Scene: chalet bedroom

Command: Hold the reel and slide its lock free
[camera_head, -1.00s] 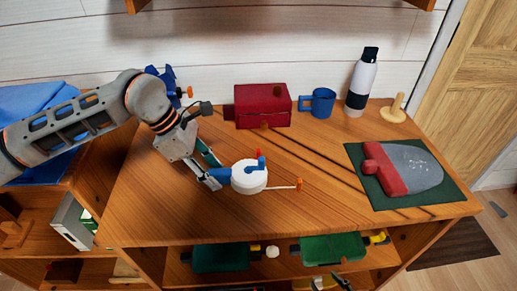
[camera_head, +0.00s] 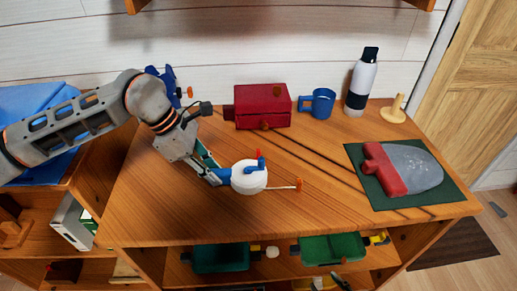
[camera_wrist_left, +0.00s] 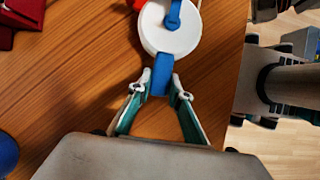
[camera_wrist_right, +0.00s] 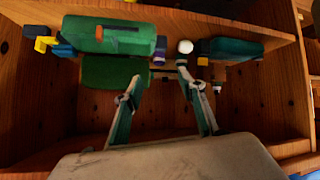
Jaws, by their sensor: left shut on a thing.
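The reel is a white round drum (camera_head: 249,178) on the wooden desktop, with a blue handle (camera_wrist_left: 160,81) on its side. A blue piece (camera_wrist_left: 173,15) with a red tip (camera_head: 259,153) sits on top. A thin pale line ends in an orange knob (camera_head: 299,184) to its right. I cannot tell which part is the lock. My left gripper (camera_wrist_left: 162,80) is shut on the blue handle, one finger on each side. My right gripper (camera_wrist_right: 160,75) is open and empty, low in front of the shelf under the desktop.
A red box (camera_head: 263,106), a blue mug (camera_head: 318,103), a bottle (camera_head: 362,82) and a wooden peg stand (camera_head: 393,112) line the back. A red and grey object (camera_head: 402,167) lies on a green mat (camera_head: 450,190). The desk's front is clear.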

